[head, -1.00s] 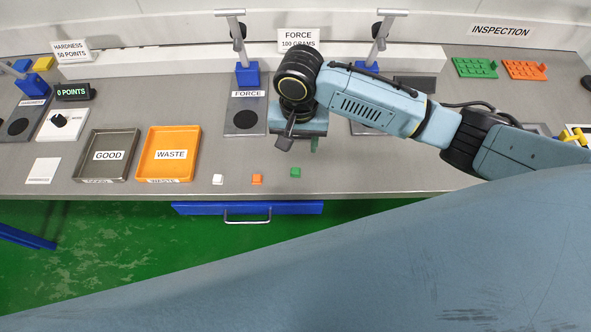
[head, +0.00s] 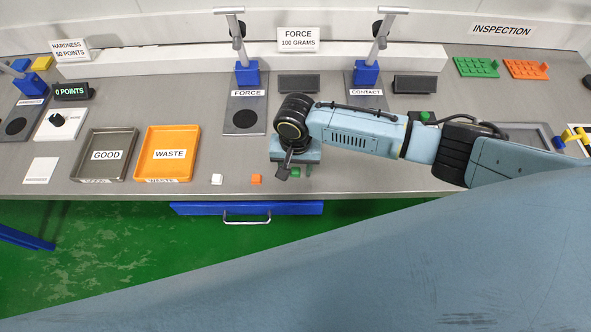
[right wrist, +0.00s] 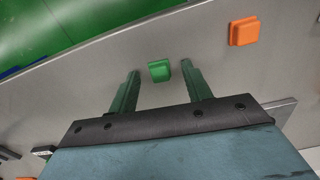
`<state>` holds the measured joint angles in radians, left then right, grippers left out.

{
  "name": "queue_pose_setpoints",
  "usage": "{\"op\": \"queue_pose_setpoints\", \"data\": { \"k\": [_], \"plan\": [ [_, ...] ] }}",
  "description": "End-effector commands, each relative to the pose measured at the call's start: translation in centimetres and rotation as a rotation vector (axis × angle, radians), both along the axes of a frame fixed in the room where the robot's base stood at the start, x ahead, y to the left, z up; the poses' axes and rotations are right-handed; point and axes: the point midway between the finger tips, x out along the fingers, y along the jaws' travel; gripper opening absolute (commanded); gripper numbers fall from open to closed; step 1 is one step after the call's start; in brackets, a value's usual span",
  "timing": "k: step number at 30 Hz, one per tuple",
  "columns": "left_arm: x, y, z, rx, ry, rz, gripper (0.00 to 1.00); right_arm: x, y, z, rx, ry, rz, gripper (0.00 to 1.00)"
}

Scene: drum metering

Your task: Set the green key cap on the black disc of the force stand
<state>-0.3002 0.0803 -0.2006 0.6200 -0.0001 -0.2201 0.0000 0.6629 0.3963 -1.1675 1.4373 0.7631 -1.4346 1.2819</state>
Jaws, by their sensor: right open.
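The green key cap (head: 295,171) lies on the table near its front edge, partly hidden behind my right gripper in the head view. In the right wrist view the green key cap (right wrist: 159,71) shows between the tips of the two fingers, apart from both. My right gripper (head: 294,172) is open and empty; its spread fingers also show in the right wrist view (right wrist: 160,80). The force stand (head: 247,75) stands farther back to the left, with its bare black disc (head: 245,119) on a grey plate labelled FORCE. My left gripper is not in view.
An orange cap (head: 256,179) and a white cap (head: 217,179) lie to the left. The GOOD tray (head: 127,171) and orange WASTE tray (head: 190,165) are further left. The CONTACT stand (head: 367,74) is at back right. A blue drawer (head: 290,208) is below the table edge.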

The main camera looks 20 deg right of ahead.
Motion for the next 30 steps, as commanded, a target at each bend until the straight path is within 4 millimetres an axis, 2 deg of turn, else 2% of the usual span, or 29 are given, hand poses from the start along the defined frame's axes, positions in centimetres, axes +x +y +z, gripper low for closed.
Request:
{"op": "queue_pose_setpoints", "data": {
  "k": [3,12,14,23,26,30],
  "plan": [
    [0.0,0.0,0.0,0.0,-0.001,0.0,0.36,0.0,0.0,0.0,0.0,0.0,0.0,0.46],
    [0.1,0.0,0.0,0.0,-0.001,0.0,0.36,0.0,0.0,0.0,-0.001,0.001,0.0,0.07],
    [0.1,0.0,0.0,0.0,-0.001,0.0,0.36,0.0,0.0,0.0,-0.001,0.001,0.0,0.01],
    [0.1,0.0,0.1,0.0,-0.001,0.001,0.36,0.0,0.0,0.3,-0.001,0.0,-0.001,0.0],
    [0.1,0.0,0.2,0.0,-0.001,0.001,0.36,0.0,0.0,1.3,0.001,0.0,0.0,0.0],
    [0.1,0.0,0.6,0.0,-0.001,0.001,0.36,0.0,0.0,4.1,0.002,-0.002,0.0,0.0]
  ]
}}
